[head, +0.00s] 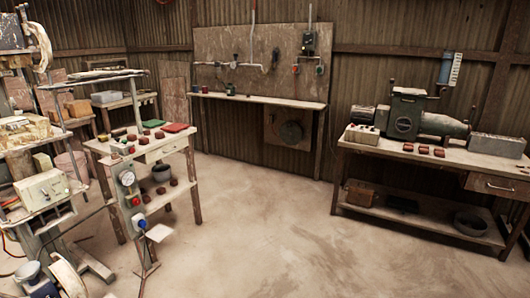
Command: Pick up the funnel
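I cannot make out a funnel for certain in the head view. A dark round vessel (161,173) stands on the lower shelf of the small workbench at the left, but its shape is too small to tell. A dark round bowl-like thing (470,222) sits on the lower shelf of the right workbench. Neither of my grippers can be seen, so whether they are open or shut does not show.
The left workbench (166,148) holds red tiles and stands by a cluttered press. The right workbench (455,157) carries a green machine (406,114) and reddish tiles. A narrow shelf (258,99) runs along the back wall. The floor (270,235) between is open.

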